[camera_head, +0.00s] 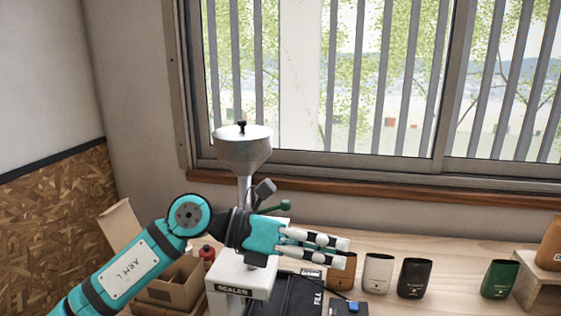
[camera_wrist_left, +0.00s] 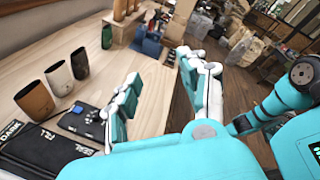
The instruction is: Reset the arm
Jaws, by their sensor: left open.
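My left arm (camera_head: 125,272) comes in from the lower left, and its left gripper (camera_head: 346,244) reaches to the right above the wooden table, in front of the funnel-topped machine. In the left wrist view the two fingers of my left gripper (camera_wrist_left: 158,72) stand apart with nothing between them, only table and floor behind. The gripper is open and empty. My right gripper does not show in the head view; a teal arm part (camera_wrist_left: 290,90) shows at the right of the left wrist view.
A grey funnel (camera_head: 243,146) tops the machine behind my wrist. Brown, white (camera_head: 378,272), black (camera_head: 414,277) and green (camera_head: 499,279) pouches stand on the table. A cardboard box (camera_head: 176,283) is at left. A wooden stand (camera_head: 540,284) is at right. Table between black and green pouches is clear.

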